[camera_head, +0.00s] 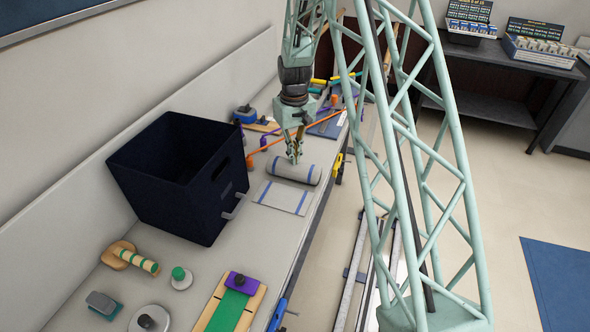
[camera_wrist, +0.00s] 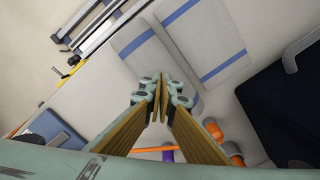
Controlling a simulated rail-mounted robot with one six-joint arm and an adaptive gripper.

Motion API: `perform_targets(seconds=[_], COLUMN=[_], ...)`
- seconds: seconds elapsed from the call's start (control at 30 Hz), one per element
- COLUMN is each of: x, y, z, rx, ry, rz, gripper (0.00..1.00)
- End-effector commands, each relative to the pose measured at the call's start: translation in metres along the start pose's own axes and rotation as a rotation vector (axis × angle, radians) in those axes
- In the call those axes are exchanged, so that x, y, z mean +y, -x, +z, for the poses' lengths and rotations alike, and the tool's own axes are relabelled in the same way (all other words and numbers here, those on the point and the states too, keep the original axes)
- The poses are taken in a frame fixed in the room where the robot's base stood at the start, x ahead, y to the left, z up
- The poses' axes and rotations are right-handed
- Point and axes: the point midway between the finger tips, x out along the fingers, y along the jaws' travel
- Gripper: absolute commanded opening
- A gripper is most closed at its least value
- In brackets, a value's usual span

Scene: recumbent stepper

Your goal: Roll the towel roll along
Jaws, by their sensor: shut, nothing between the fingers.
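The towel roll (camera_head: 293,169) is a light grey cylinder with blue stripes, lying on its side on the bench. A flat length of towel (camera_head: 284,197) with blue stripes lies in front of it, toward the viewer. My gripper (camera_head: 295,157) points down at the roll, with its fingertips at or just above the roll's top; I cannot tell whether they touch. In the wrist view the closed fingertips (camera_wrist: 160,82) show nothing between them. The roll (camera_wrist: 146,58) shows just beyond the tips, with the flat towel (camera_wrist: 205,38) to its right.
A dark blue bin (camera_head: 180,175) stands left of the towel on the bench (camera_head: 205,265). An orange rod (camera_head: 280,140) and a blue board (camera_head: 325,126) lie behind the roll. Several handled items stand at the near end. The bench edge lies close right.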

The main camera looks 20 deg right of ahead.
Motion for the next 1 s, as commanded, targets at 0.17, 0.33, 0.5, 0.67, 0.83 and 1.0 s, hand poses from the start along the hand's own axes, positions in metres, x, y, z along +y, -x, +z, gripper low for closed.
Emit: perform_targets(seconds=[0.17,0.33,0.5,0.67,0.83,1.0], x=[-0.005,-0.008,-0.008,-0.008,-0.011,-0.016], y=[-0.002,-0.002,-0.002,-0.003,-0.002,-0.002], z=[0.006,0.008,0.009,0.009,0.012,0.017], rx=[-0.003,-0.002,-0.003,-0.003,-0.004,-0.004], ry=[0.001,0.0,0.0,0.0,0.0,0.0], rz=[0.0,0.0,-0.001,-0.001,-0.001,-0.001], gripper=[0.0,0.0,0.0,0.0,0.0,0.0])
